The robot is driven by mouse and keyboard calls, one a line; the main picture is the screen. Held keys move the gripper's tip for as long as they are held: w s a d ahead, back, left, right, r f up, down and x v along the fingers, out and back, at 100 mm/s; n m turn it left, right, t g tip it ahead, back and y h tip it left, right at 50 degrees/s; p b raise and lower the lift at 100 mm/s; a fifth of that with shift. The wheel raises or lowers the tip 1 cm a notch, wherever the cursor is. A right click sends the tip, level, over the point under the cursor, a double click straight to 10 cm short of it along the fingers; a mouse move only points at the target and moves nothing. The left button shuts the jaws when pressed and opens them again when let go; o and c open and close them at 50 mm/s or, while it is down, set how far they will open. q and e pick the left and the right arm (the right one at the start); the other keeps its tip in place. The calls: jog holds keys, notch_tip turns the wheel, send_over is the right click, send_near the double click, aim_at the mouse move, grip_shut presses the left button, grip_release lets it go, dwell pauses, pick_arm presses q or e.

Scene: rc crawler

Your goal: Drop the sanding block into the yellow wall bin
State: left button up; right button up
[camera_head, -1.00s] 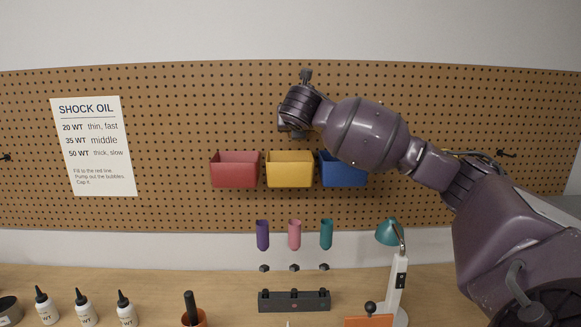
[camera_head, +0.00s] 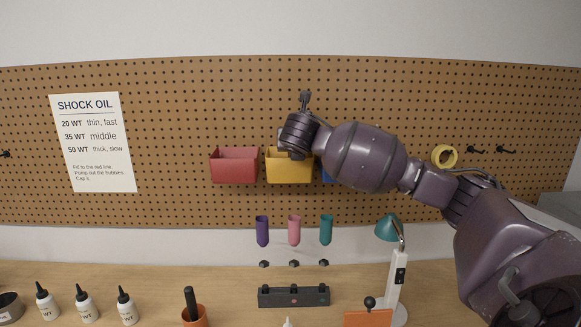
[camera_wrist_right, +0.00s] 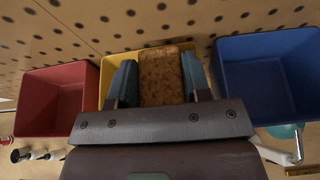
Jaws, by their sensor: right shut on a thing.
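The yellow wall bin (camera_head: 290,172) hangs on the pegboard between the red and blue bins, and my right arm partly covers it in the head view. In the right wrist view its yellow wall (camera_wrist_right: 107,72) shows behind my fingers. My right gripper (camera_wrist_right: 158,80) is shut on the sanding block (camera_wrist_right: 161,72), a brown speckled block held between the two fingers. The block is over the yellow bin's opening in that view; how deep it sits I cannot tell. In the head view the gripper's fingers are hidden behind my wrist. My left gripper is not in view.
The red bin (camera_head: 234,166) is left of the yellow one. The blue bin (camera_wrist_right: 268,80) is close on the right. A lamp (camera_head: 392,230) and bottles (camera_head: 84,304) stand on the bench. Yellow tape (camera_head: 445,157) hangs at right.

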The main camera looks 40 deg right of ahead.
jog(key=o, duration=0.9)
jog(key=shift+o, duration=1.3)
jog(key=shift+w+a, duration=0.1)
jog(key=shift+r, duration=0.1)
jog(key=b+v, duration=0.1)
jog(key=v, duration=0.9)
jog(key=shift+s+a, duration=0.25)
jog(key=shift+s, duration=0.05)
